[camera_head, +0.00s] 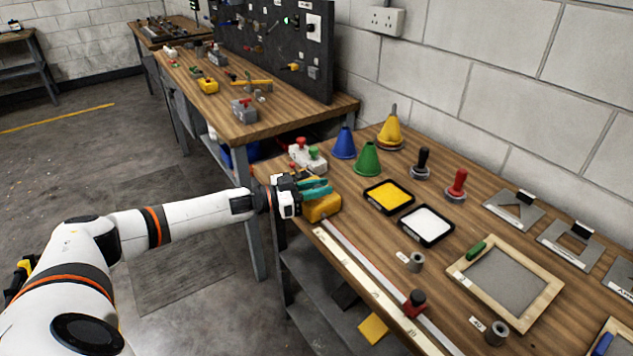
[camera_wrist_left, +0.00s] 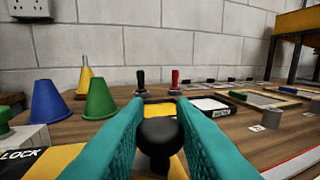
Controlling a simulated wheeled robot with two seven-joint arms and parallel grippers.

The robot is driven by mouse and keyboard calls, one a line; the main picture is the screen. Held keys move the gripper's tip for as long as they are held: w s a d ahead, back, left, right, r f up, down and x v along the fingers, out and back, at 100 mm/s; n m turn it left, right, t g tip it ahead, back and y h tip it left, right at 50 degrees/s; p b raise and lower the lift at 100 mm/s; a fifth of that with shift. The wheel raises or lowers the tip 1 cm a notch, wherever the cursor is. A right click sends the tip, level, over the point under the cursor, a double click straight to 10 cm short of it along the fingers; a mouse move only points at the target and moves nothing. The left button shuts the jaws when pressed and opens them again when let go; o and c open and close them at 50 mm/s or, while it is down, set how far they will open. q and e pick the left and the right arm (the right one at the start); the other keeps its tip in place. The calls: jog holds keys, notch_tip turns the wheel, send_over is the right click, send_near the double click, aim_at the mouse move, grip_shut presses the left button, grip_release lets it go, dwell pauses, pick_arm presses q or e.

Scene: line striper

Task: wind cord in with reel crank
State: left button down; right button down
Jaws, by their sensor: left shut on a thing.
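The yellow reel body (camera_head: 322,208) sits at the near left corner of the wooden bench, partly hidden under my left gripper (camera_head: 316,190). Its yellow top also shows at the bottom left of the left wrist view (camera_wrist_left: 62,163), with a black label reading "LOCK". My left gripper's teal fingers are shut on a round black knob (camera_wrist_left: 160,135), which stands between them in the wrist view. The crank arm below the knob is hidden, and I cannot make out the cord. My right gripper is not in view.
Blue (camera_head: 344,143), green (camera_head: 367,159) and yellow (camera_head: 390,132) cones stand behind the reel. Yellow (camera_head: 388,196) and white (camera_head: 426,225) trays lie to its right.

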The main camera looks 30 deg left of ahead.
pick_arm(q)
jog(key=n+t+y+p, duration=0.1)
jog(key=y, duration=0.1)
jog(key=n+t+y+p, duration=0.1)
jog(key=n+y, duration=0.1)
jog(key=d+n+t+y+p, duration=0.1)
jog(key=y+p, duration=0.1)
jog(key=shift+w+r+n, duration=0.1)
jog(key=shift+w+n, duration=0.2)
jog(key=shift+w, duration=0.05)
jog(key=n+y+p, duration=0.1)
jog(key=y, duration=0.1)
jog(key=n+y+p, duration=0.1)
jog(key=shift+w+t+y, duration=0.3)
jog(key=shift+t+y, duration=0.1)
jog(key=shift+w+d+n+y+p, duration=0.1)
jog(key=shift+w+n+y+p, duration=0.1)
jog(key=shift+n+y+p, duration=0.65)
jog(key=shift+w+n+g+y, duration=0.15)
jog(key=shift+n+y, duration=0.5)
jog(key=shift+y, duration=0.4)
jog(key=shift+w+n+g+y, duration=0.15)
jog(key=shift+n+y, duration=0.45)
jog(key=shift+y, duration=0.4)
jog(key=shift+w+n+y, duration=0.1)
jog(key=shift+n+y, duration=0.3)
jog(key=shift+y, duration=0.4)
jog(key=shift+g, duration=0.3)
jog(key=shift+y, duration=0.3)
